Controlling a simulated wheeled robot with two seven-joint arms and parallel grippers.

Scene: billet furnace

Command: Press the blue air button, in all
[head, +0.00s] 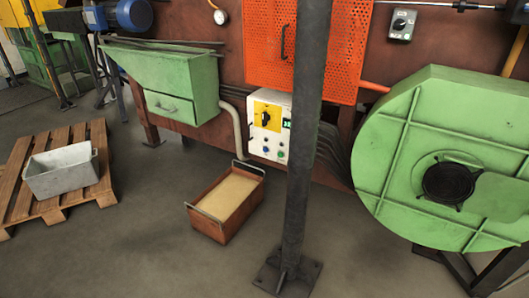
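A pale control box (269,141) hangs on the furnace front, left of the dark steel post. Its upper part has a yellow plate (262,108) with a black rotary switch (266,117) and a small green-lit display (286,123) beside it. Several small round buttons sit on the lower part of the box. Neither of my grippers is in the head view.
The dark post (304,150) stands on a bolted foot, close right of the box. A brown sand-filled bin (211,222) is on the floor below the box. A wooden pallet (22,192) with a grey tub (62,183) lies left. A green round housing (400,190) stands right. Floor between pallet and bin is clear.

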